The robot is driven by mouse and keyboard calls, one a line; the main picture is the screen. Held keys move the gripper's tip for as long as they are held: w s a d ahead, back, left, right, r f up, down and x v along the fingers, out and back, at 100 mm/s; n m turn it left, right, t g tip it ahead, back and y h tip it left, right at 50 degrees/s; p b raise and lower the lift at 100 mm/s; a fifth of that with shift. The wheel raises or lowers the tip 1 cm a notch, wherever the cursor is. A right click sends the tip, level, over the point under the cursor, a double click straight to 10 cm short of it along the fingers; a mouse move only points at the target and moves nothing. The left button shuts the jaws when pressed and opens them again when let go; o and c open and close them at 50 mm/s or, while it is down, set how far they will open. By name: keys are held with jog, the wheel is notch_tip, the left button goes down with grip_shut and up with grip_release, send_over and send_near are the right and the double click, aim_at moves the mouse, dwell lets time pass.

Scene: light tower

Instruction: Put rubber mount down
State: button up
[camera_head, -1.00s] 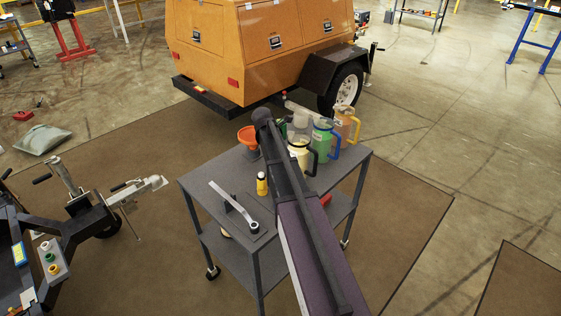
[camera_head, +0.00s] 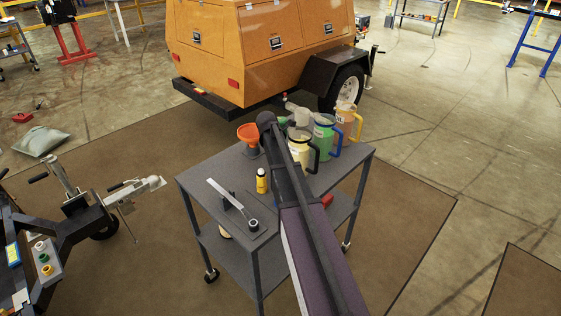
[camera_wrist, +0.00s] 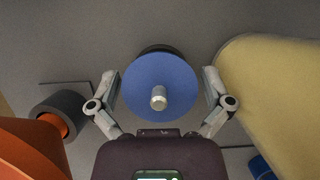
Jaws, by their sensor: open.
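In the wrist view a blue disc with a silver stud at its centre, which looks like the rubber mount (camera_wrist: 160,78), stands on the grey cart top (camera_wrist: 85,30). A dark round part shows behind its upper edge. My gripper (camera_wrist: 160,88) is open, with one finger on each side of the disc and a narrow gap on both sides. In the head view my arm hides the gripper and the mount; the cart (camera_head: 225,170) shows below it.
An orange funnel (camera_wrist: 30,150) and a grey ring with an orange centre (camera_wrist: 60,115) are close on the left. A pale yellow jug (camera_wrist: 275,95) is close on the right.

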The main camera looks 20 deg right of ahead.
jog(key=shift+f, duration=0.2)
dwell(0.5)
jog(key=c, duration=1.1)
jog(key=shift+d+r, duration=0.1)
jog(key=shift+r, duration=0.05)
notch_tip(320, 180, up, 4)
jog(key=p, duration=0.4)
jog(key=w+d, duration=0.3)
jog(key=d, duration=0.2)
jog(key=w+d, duration=0.3)
jog(key=d, duration=0.2)
jog(key=w+d, duration=0.3)
jog(key=d, duration=0.2)
jog(key=shift+w+d+f+b, duration=0.1)
jog(key=shift+d+f+b, duration=0.2)
jog(key=shift+f, duration=0.1)
